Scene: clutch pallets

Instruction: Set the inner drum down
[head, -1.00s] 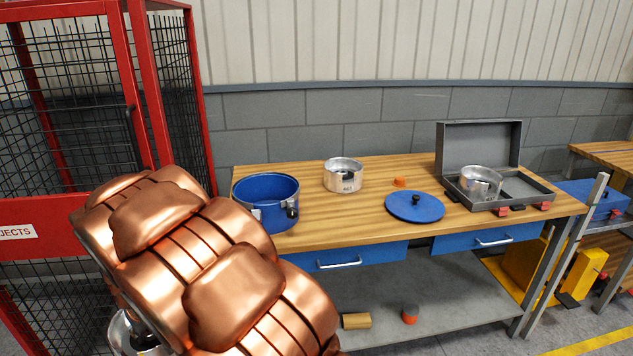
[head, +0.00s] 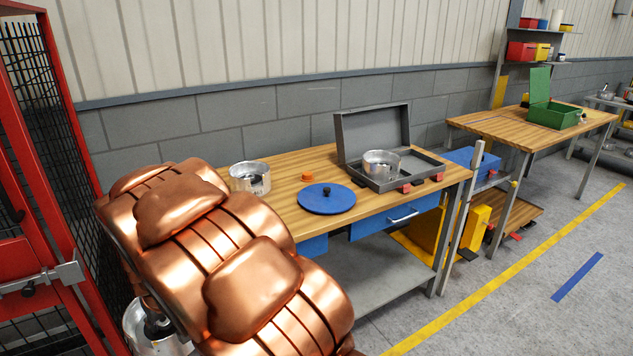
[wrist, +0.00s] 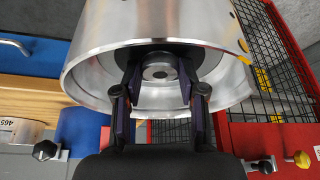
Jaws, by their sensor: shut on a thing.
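My gripper (wrist: 160,84) is shut on the central hub of a silver, open-rimmed drum, which I take to be the inner drum (wrist: 95,75). The drum fills the upper part of the wrist view. In the head view the inner drum (head: 150,337) shows only in part at the lower left, below my copper-coloured arm and away from the bench top. It looks held in the air; its underside is hidden.
The wooden bench (head: 290,212) carries a small silver drum (head: 250,178), a blue lid (head: 328,199), an orange knob (head: 307,177) and an open grey case (head: 437,166) holding a silver cup (head: 382,164). A red mesh cage (head: 65,150) stands left.

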